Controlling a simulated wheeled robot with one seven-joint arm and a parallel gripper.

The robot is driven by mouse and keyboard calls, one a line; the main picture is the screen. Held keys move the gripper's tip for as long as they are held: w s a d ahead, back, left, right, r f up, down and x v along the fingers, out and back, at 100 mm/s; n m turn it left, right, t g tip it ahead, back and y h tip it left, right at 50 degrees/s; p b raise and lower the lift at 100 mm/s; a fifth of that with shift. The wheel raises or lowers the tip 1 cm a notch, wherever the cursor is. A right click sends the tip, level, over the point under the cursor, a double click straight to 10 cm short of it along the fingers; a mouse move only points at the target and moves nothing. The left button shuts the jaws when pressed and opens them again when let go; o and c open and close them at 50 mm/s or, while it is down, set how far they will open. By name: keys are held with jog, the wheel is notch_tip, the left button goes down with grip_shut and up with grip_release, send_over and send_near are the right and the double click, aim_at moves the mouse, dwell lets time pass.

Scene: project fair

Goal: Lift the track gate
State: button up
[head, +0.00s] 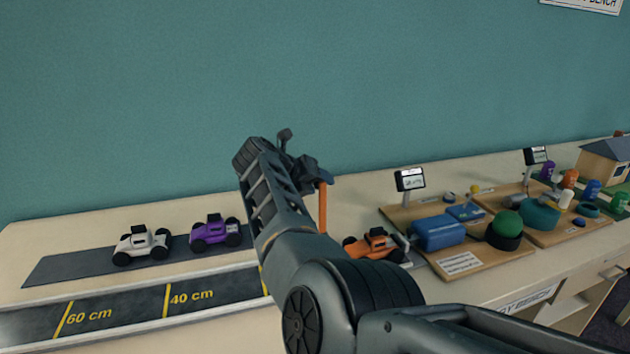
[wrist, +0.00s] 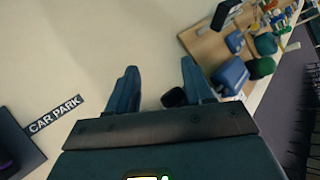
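An upright orange post (head: 322,207), which looks like part of the track gate, stands by the end of the track (head: 135,311) in the head view. Its top is close to or behind my gripper (head: 303,158), and my arm hides its foot. In the wrist view my gripper (wrist: 158,68) has its two fingers wide apart. A small dark rounded block (wrist: 174,97) shows between them, nearer the right finger; I cannot tell whether it is the gate's top or touches the finger. Nothing is clearly gripped.
An orange car (head: 375,244) stands right of the post. A white car (head: 141,245) and a purple car (head: 215,232) stand on a dark mat (head: 60,269) behind the track. Wooden boards (head: 493,268) with several parts and small displays fill the right side.

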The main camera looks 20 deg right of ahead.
jog(key=shift+s+f, duration=0.15)
jog(key=shift+f, duration=0.2)
jog(key=v, duration=0.8)
jog(key=shift+r, duration=0.3)
jog(key=shift+c, duration=0.2)
